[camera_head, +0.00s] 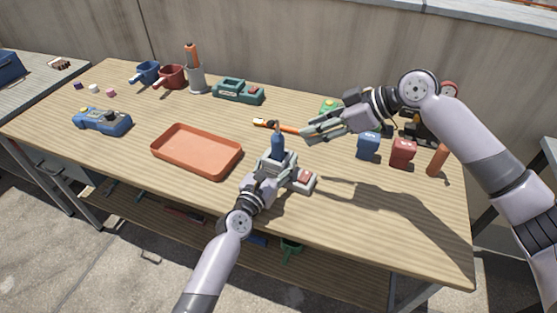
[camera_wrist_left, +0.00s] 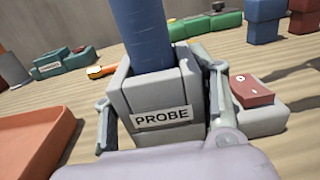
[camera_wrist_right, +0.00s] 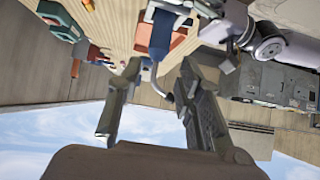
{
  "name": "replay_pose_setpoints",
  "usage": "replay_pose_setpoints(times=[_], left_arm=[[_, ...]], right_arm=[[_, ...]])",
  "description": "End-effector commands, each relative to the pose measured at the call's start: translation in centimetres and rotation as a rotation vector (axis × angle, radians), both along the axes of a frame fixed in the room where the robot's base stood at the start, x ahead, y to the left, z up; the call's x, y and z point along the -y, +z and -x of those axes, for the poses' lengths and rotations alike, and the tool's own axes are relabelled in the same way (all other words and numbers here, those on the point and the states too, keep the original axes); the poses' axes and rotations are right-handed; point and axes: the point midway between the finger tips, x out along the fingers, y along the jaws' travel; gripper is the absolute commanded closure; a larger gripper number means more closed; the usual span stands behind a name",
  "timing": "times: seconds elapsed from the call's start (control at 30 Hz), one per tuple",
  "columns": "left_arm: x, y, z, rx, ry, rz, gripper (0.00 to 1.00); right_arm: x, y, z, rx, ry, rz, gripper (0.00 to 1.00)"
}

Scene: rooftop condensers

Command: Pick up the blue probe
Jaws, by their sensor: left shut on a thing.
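The blue probe (camera_head: 278,146) stands upright in a grey block of the probe holder (camera_wrist_left: 160,117), labelled PROBE; its shaft (camera_wrist_left: 148,35) rises out of view in the left wrist view. My left gripper (camera_head: 273,168) has its fingers on either side of that grey block, below the blue shaft, and is shut on it. The holder's other part, with a red block (camera_head: 304,176), sits just right of the fingers. My right gripper (camera_head: 308,131) is open and empty, above the table up and right of the probe. The probe also shows beyond its fingers in the right wrist view (camera_wrist_right: 161,35).
An orange tray (camera_head: 197,151) lies left of my left gripper. An orange-handled tool (camera_head: 278,127) lies behind the probe. Blue (camera_head: 368,146) and red (camera_head: 403,153) blocks stand at the right. A blue-yellow device (camera_head: 102,122) lies at the left. The front right tabletop is clear.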

Motion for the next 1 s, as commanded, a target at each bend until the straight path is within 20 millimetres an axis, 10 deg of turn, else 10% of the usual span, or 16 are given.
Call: replay_pose_setpoints(times=[0.53,1.0], left_arm=[[0.0,0.0,0.0,-0.001,0.0,-0.001,0.84],[0.0,0.0,0.0,-0.001,0.0,-0.001,0.84]], right_arm=[[-1.3,-0.1,1.7,-0.237,-0.112,0.113,0.52],[-1.9,1.8,4.0,-0.625,-0.791,0.423,0.52]])
